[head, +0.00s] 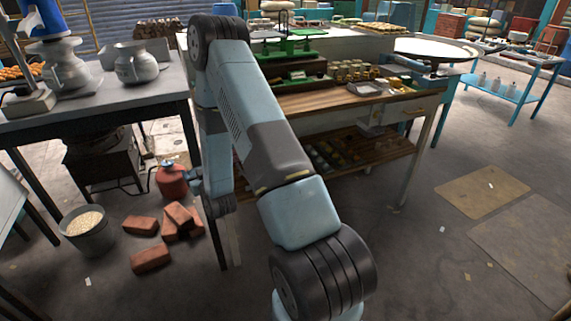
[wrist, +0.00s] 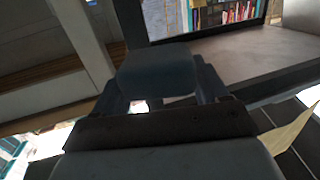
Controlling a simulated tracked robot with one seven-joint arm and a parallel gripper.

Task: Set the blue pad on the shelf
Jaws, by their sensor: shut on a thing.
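In the wrist view, my gripper (wrist: 158,88) is shut on a dull blue-grey block, which I take to be the blue pad (wrist: 158,68). The pad sits between the two fingers, and its lower part is hidden by the gripper body. In the head view my arm's bent links fill the middle, and I cannot make out the pad there. A wooden lower shelf (head: 375,152) with jars and small items runs under the workbench, partly behind my arm. I cannot tell whether this is the task's shelf.
A grey table (head: 150,92) with metal jugs (head: 136,64) stands at left. Bricks (head: 178,220), a red can (head: 171,180) and a bucket of grain (head: 86,230) are on the floor. The workbench top (head: 310,100) holds a green scale.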

